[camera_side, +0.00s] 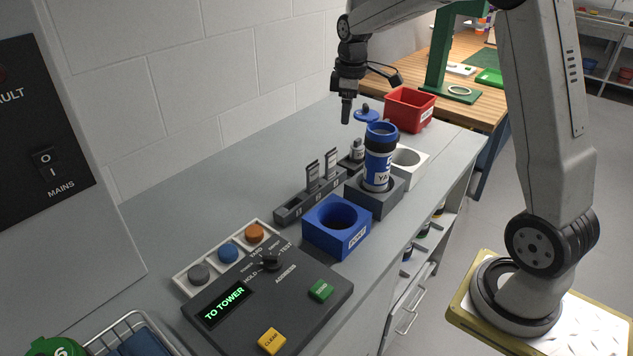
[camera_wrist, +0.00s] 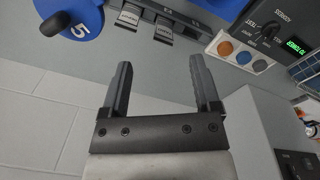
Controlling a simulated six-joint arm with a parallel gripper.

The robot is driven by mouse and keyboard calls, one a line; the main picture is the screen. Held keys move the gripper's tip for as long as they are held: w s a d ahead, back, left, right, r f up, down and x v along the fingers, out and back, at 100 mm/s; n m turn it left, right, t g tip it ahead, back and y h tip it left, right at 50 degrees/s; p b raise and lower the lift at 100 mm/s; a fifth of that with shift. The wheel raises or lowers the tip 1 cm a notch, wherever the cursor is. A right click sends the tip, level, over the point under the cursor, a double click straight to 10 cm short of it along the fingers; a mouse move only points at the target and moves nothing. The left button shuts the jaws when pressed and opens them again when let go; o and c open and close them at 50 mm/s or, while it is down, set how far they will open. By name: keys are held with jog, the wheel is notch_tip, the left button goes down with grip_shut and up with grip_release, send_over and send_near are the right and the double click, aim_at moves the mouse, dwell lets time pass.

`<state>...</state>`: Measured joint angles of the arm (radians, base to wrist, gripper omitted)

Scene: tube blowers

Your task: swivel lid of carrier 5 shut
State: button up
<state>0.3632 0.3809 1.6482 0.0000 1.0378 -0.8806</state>
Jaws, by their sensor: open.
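Carrier 5 (camera_side: 379,160) is a clear-and-blue tube with a black band, standing upright in a grey block (camera_side: 372,201). Its round blue lid (camera_side: 367,116), with a dark knob, is swung out to the side of the carrier's top, toward the wall. In the wrist view the lid (camera_wrist: 84,30) shows a white 5 and its knob (camera_wrist: 52,25) at the upper left, cut by the picture's edge. My gripper (camera_side: 346,112) hangs pointing down just left of the lid in the side view. In the wrist view its two fingers (camera_wrist: 158,82) are apart with nothing between them.
A blue holder (camera_side: 318,233), a white holder (camera_side: 418,164) and a red bin (camera_side: 409,109) stand near the carrier. A rack (camera_side: 290,208) with upright tags is left of it. The control panel (camera_side: 215,320) reads TO TOWER. Bare counter lies along the wall.

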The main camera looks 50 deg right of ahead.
aim_at(366, 104)
jog(key=d+r+n, duration=0.1)
jog(key=d, duration=0.2)
jog(key=w+d+r+n, duration=0.1)
jog(key=d+r, duration=0.1)
jog(key=d, duration=0.2)
jog(key=d+r, duration=0.2)
jog(key=d, duration=0.1)
jog(key=shift+w+d+r+n+g, duration=0.15)
jog(key=shift+d+n+g, duration=0.1)
jog(key=shift+n+g, duration=0.15)
jog(key=shift+f, duration=3.9)
grip_shut()
